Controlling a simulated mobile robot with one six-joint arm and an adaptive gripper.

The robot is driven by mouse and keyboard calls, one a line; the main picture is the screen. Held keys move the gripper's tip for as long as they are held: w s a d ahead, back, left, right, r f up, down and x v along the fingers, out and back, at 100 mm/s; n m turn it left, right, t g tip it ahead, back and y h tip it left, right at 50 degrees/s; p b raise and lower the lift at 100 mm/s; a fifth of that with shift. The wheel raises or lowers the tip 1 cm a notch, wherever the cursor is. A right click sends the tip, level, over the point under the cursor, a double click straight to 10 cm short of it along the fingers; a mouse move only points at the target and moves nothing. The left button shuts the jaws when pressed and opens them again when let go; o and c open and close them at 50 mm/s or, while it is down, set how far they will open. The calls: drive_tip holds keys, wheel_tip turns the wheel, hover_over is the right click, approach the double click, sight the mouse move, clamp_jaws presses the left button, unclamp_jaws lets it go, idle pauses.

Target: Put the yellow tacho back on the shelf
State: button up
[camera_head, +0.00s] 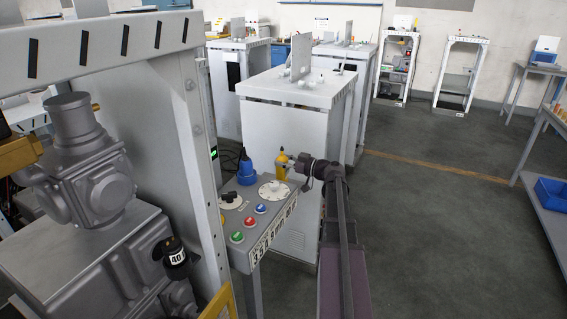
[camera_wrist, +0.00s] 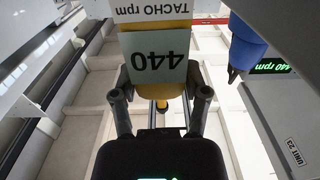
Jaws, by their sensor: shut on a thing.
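The yellow tacho (camera_head: 282,160) is in my gripper (camera_head: 290,164), held above the far right part of a grey shelf (camera_head: 248,222) with controls. A gap below the tacho is hard to judge. In the wrist view the tacho (camera_wrist: 157,24) shows close up between the two fingers of my gripper (camera_wrist: 160,88). Its label "TACHO rpm" and its reading 440 appear upside down. The gripper is shut on it.
A blue tool (camera_head: 245,172) stands on the shelf left of the tacho. A white dial (camera_head: 274,190), a black knob (camera_head: 230,200) and coloured buttons (camera_head: 261,208) sit on the shelf. A grey machine (camera_head: 95,200) fills the left. Floor (camera_head: 440,200) is open at right.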

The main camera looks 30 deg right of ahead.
drive_tip(key=shift+f, duration=0.15)
drive_tip(key=o, duration=1.3)
drive_tip(key=shift+r, duration=0.25)
drive_tip(key=v, duration=1.2)
